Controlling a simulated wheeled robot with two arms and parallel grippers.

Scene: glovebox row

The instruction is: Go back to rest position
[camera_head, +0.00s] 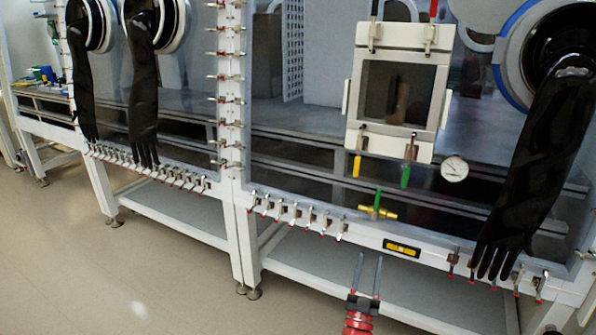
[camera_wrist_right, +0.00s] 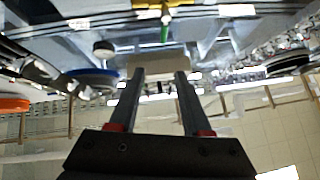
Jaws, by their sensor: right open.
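My right gripper (camera_head: 369,275) comes in at the bottom of the head view, its two fingers apart with nothing between them. It is in front of the glovebox's lower frame, left of the black and yellow label. In the right wrist view my right gripper (camera_wrist_right: 158,78) also shows open and empty, with the glovebox front beyond the fingertips. My left gripper is not in view.
The glovebox row has hanging black gloves (camera_head: 540,160), a small hatch door (camera_head: 396,92), a round gauge (camera_head: 454,169) and a yellow valve (camera_head: 377,211) with a green handle. Clamps line the lower frame. The floor (camera_head: 150,270) at left is clear.

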